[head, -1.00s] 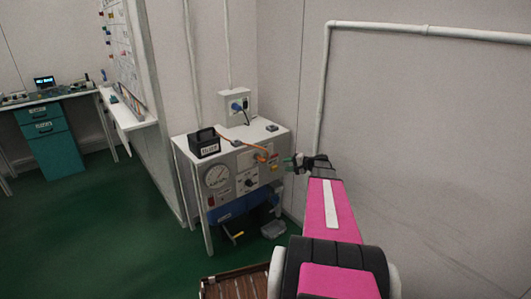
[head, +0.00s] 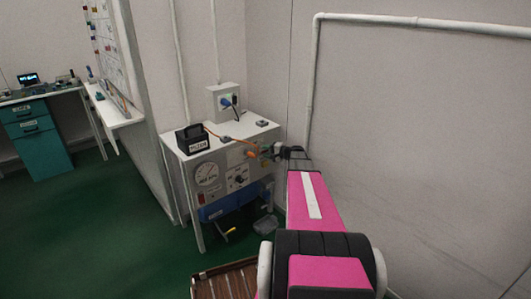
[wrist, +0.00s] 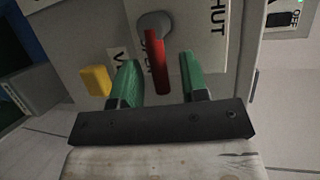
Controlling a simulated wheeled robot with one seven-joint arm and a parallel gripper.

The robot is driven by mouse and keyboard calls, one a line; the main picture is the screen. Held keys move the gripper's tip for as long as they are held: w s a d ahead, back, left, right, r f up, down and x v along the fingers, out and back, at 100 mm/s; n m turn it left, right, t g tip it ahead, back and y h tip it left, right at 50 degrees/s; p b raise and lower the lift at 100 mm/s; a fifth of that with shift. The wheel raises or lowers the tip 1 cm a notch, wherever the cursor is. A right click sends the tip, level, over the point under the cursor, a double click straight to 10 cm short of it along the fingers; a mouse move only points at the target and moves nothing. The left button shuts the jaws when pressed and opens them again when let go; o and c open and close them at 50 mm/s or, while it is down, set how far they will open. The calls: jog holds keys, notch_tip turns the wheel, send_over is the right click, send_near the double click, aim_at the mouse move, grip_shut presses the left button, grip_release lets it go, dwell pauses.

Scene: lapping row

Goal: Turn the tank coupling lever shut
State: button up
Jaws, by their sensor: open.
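A red lever (wrist: 157,65) on a round grey pivot (wrist: 154,23) shows close up in the wrist view. Its arm points down the picture, over a label reading OPEN; a label reading SHUT (wrist: 216,18) is to its right. My gripper (wrist: 159,62) is open, its green fingers on either side of the lever's arm, with a visible gap on both sides. In the head view my gripper (head: 271,152) is at the right of the front panel of a white bench unit (head: 220,160); the lever cannot be made out there.
A yellow part (wrist: 97,80) lies just left of the left finger. In the head view a black labelled box (head: 192,139) and a socket box (head: 226,101) are on the unit, with a gauge (head: 206,174) in front. A blue tank (head: 218,208) sits below. Green floor is free left.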

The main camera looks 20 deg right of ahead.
jog(key=shift+w+a, duration=0.25)
grip_shut()
